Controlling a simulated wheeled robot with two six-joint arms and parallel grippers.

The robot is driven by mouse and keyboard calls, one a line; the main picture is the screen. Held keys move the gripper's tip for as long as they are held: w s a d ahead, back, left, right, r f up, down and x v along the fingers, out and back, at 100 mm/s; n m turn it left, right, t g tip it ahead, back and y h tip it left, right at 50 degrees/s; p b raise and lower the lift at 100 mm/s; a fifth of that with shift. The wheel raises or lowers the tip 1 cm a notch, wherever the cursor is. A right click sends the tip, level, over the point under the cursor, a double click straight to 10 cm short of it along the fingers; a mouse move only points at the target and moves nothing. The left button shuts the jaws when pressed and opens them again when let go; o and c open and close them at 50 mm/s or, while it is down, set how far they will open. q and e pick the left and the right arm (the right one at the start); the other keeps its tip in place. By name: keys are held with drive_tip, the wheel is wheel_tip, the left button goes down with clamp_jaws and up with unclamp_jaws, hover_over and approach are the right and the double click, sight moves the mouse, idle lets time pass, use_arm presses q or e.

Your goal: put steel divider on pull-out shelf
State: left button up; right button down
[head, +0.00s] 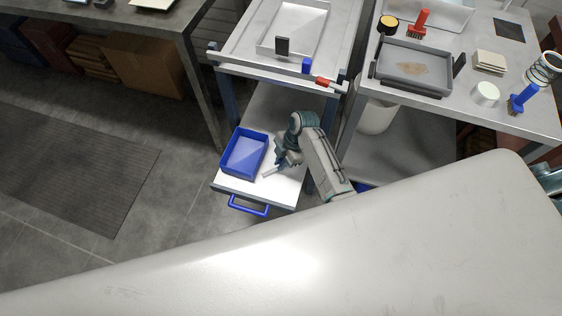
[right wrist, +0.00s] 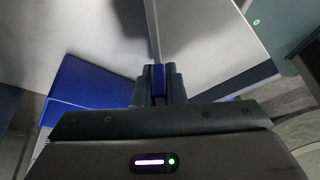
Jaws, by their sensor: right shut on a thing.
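The pull-out shelf (head: 228,182) is a white board with a blue handle (head: 249,206), drawn out low at the front of a cart. My right gripper (head: 277,165) is over the right part of this shelf, pointing down. It is shut on the steel divider (head: 270,172), a thin pale plate seen nearly edge-on. In the right wrist view the divider (right wrist: 153,35) runs up from between the fingers (right wrist: 158,88), with a blue piece at the grip. I cannot tell whether the divider touches the shelf. My left gripper is not in view.
A blue bin (head: 236,170) stands on the left part of the shelf, just left of my right gripper. The cart's upper tray (head: 262,50) is above and behind. A side table (head: 455,110) with brushes and a grey tray (head: 382,83) is at the right.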

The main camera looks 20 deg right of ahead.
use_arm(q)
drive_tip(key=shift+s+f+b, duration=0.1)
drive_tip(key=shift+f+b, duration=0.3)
use_arm(e)
drive_tip(key=shift+f, duration=0.6)
drive_tip(key=c, duration=1.4)
unclamp_jaws()
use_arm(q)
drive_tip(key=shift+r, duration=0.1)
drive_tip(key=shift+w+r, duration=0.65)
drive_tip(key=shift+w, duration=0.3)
use_arm(e)
drive_tip(key=v, duration=0.7)
drive_tip(key=shift+d+r, duration=0.15)
drive_tip(key=shift+r, duration=0.1)
